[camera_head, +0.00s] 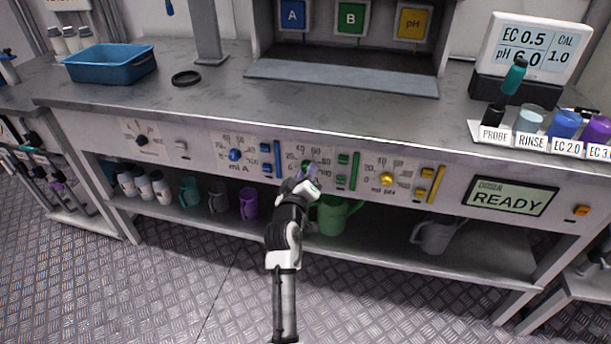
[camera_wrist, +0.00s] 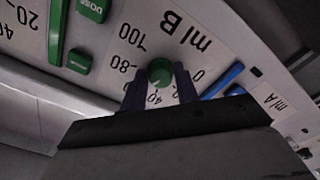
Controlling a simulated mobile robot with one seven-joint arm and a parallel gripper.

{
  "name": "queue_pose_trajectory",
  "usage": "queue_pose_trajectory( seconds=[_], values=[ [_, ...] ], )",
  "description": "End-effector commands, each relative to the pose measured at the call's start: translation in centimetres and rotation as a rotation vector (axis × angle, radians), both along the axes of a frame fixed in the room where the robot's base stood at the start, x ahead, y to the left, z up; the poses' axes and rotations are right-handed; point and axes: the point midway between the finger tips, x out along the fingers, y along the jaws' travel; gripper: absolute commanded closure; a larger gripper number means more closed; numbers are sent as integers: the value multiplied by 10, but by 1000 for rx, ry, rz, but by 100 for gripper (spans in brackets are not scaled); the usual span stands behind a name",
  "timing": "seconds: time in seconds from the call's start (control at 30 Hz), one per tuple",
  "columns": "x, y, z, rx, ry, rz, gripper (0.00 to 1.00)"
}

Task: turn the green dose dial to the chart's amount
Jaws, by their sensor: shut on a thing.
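The green dose dial (camera_wrist: 160,72) sits on a white panel marked ml B, with printed numbers around it, in the wrist view. In that view the panel appears upside down. My gripper (camera_wrist: 160,88) has a dark finger on each side of the dial and is shut on it. In the head view my gripper (camera_head: 308,172) reaches the front panel and covers most of the dial. The dial's exact setting cannot be read. No dose chart can be made out.
A blue dial (camera_head: 235,155) is to the left and a yellow dial (camera_head: 387,179) to the right. A display (camera_head: 511,197) reads READY. A green jug (camera_head: 335,215) stands on the shelf below.

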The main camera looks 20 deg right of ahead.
Motion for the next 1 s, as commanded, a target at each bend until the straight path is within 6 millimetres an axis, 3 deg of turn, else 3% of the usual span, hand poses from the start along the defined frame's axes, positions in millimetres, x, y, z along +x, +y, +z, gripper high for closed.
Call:
queue_pose_trajectory(
  seconds=[0.3,0.33,0.5,0.8,1.0],
  values=[
    [1,-1,3,-2,-6,0,92],
    [1,-1,3,-2,-6,0,68],
    [0,0,2,-2,-4,0,49],
    [-2,1,0,-1,-1,0,49],
    [-24,16,-1,0,-1,1,49]
  ],
)
